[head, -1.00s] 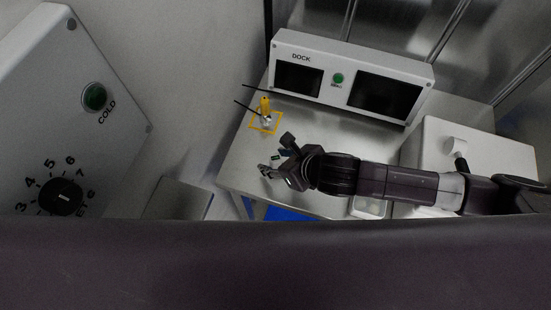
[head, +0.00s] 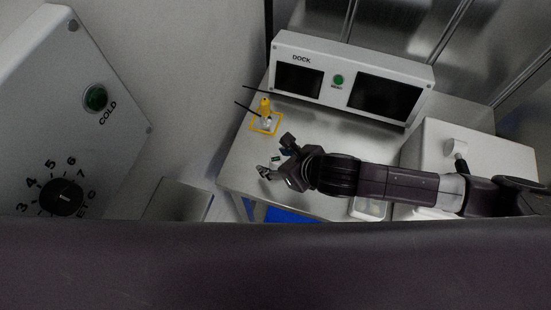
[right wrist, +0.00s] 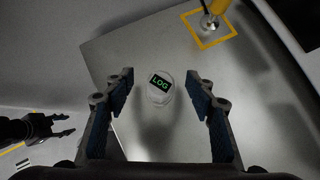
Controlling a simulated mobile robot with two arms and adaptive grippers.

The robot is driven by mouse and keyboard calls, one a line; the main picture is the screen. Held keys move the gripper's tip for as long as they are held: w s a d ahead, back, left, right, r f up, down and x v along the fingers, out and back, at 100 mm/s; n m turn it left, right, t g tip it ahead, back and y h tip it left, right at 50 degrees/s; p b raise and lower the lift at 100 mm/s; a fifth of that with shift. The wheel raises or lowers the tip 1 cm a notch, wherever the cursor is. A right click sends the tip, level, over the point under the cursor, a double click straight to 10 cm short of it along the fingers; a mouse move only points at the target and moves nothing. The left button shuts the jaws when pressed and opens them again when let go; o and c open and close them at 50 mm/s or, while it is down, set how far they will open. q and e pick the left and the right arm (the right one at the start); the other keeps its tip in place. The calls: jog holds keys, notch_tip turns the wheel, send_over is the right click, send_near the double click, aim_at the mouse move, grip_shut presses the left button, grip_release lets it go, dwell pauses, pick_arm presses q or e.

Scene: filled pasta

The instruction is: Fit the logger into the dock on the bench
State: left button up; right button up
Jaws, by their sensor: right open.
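The logger (right wrist: 160,86) is a small pale round piece with a dark screen reading LOG in green. It stands on the metal bench (right wrist: 115,55), between and beyond my right fingers in the right wrist view. In the head view, the logger (head: 275,159) shows small between the fingertips. My right gripper (head: 275,155) is open and empty; its two blue-padded fingers (right wrist: 160,95) are clear of the logger. The dock (head: 337,80) is a white box at the back of the bench, with a green button and two dark windows. My left gripper (right wrist: 70,124) shows open at the left of the right wrist view.
A yellow-topped post (head: 265,106) stands in a yellow square outline (head: 277,130) near the bench's left edge, with thin dark rods beside it. A white box (head: 435,140) and a small tray (head: 369,209) are at the right. A COLD panel (head: 60,110) is at far left.

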jog(key=p+v, duration=0.2)
jog(key=shift+r+p, duration=0.25)
jog(key=shift+p, duration=0.1)
jog(key=shift+p+v, duration=0.5)
jog(key=shift+v, duration=1.8)
jog(key=shift+s+f, duration=0.1)
jog(key=shift+d, duration=0.1)
jog(key=v, duration=0.7)
jog(key=shift+r, duration=0.2)
